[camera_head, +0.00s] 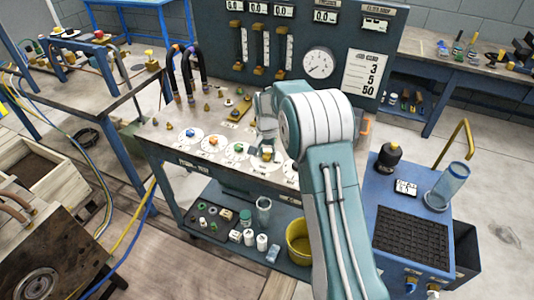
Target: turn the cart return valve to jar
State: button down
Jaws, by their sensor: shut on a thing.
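The cart (160,134) has a row of white round dials along the front of its top, each with a small valve handle. From the left the handles look blue (191,132), orange (213,141) and green (239,148). Right of the green one is a dial with a yellowish valve handle (267,156). My gripper (267,148) reaches down onto this handle and is shut on it. The fingertips are small and partly hidden by my arm. The labels are too small to read, so I cannot tell which is the return valve or where jar is.
A gauge panel (350,90) rises behind the cart top. Black hoses (188,75) arch at its back left. The lower shelf holds jars and a yellow bucket (299,243). A blue side unit (385,262) with a clear cylinder (449,187) stands right of my arm.

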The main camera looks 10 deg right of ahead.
aim_at(266, 154)
jog(key=shift+m, duration=0.8)
jog(key=shift+c, duration=1.3)
grip_release()
jog(key=shift+w+f, duration=0.1)
notch_tip(266, 154, up, 12)
jog(key=shift+a, duration=0.1)
